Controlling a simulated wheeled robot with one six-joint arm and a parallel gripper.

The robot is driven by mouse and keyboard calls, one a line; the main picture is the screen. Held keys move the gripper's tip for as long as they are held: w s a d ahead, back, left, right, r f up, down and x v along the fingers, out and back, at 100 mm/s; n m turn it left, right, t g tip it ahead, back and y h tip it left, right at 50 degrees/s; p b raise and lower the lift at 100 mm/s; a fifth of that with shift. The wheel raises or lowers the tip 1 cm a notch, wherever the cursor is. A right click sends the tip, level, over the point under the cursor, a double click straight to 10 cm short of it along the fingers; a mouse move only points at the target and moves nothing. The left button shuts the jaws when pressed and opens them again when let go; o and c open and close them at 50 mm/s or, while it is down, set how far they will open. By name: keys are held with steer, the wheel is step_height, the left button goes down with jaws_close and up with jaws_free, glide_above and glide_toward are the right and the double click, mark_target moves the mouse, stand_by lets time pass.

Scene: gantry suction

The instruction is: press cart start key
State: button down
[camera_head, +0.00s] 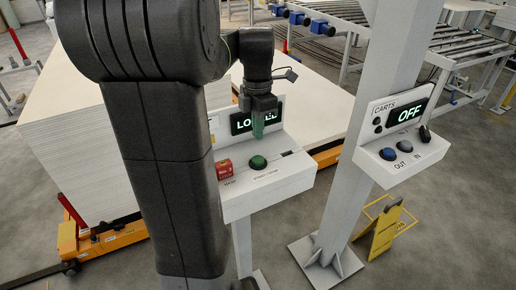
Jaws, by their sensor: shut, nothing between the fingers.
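The carts panel (372,158) is a white box on a post at right, marked CARTS. Its display (409,113) reads OFF. My gripper (258,128) is shut and empty, pointing down in front of the other console's display, left of and apart from the carts panel.
The nearer console (290,181) has a green button (258,162), a red block (224,169) and a partly hidden lit display (241,122). A yellow floor sign (384,232) stands right of the post (343,200). Board stacks (65,140) fill the left; roller conveyors (455,45) stand behind.

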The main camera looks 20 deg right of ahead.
mark_target(258, 158)
steer(key=f, duration=0.6)
steer(key=shift+s+a+f, duration=0.15)
steer(key=shift+s+f, duration=0.1)
